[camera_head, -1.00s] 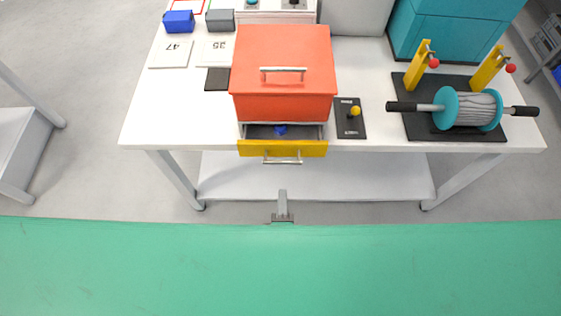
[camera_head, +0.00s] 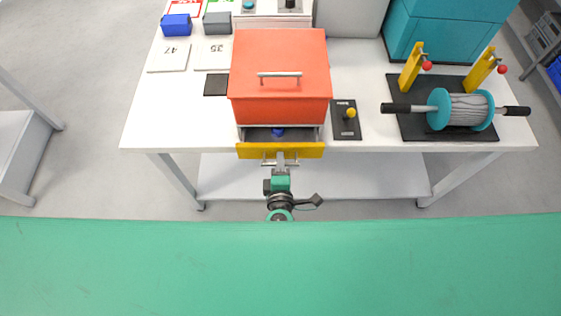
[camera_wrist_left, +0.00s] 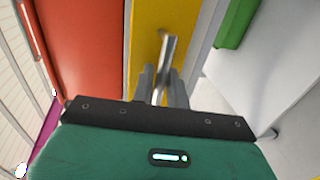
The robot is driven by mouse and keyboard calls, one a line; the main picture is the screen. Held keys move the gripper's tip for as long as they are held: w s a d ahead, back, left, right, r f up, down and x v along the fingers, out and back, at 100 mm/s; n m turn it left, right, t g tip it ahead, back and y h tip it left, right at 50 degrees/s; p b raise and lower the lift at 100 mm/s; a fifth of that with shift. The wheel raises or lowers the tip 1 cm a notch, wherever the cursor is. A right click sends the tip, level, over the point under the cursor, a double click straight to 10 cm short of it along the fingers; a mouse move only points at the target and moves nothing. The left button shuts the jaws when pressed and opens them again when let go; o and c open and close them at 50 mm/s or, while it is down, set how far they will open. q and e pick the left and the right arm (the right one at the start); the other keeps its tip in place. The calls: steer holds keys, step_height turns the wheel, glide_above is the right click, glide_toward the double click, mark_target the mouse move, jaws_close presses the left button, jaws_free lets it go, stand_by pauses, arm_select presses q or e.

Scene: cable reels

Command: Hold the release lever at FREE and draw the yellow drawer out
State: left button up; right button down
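The yellow drawer (camera_head: 250,151) is partly out at the bottom of the red cabinet (camera_head: 279,66). It also shows in the left wrist view (camera_wrist_left: 150,18). A blue object (camera_head: 278,132) lies inside. My left gripper (camera_head: 281,160) is at the drawer's metal handle (camera_head: 268,163). In the left wrist view, the fingers (camera_wrist_left: 163,88) stand close on both sides of the handle bar (camera_wrist_left: 167,50). I cannot tell whether they press on it. The yellow-knobbed lever (camera_head: 350,113) stands on a black plate right of the cabinet. Its markings are unreadable. My right gripper is out of view.
A cable reel (camera_head: 465,110) with black grips lies on a dark mat at the right, near two yellow posts. Numbered white tiles (camera_head: 169,58) and blue and grey blocks are at the left.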

arm_select(q)
steer(key=shift+c, duration=0.4)
jaws_close()
steer(key=shift+s, duration=0.2)
steer(key=s, duration=1.2)
steer(key=shift+p, duration=0.35)
steer(key=shift+s, duration=0.1)
steer(key=shift+o, duration=0.4)
jaws_free()
steer(key=shift+r, duration=0.1)
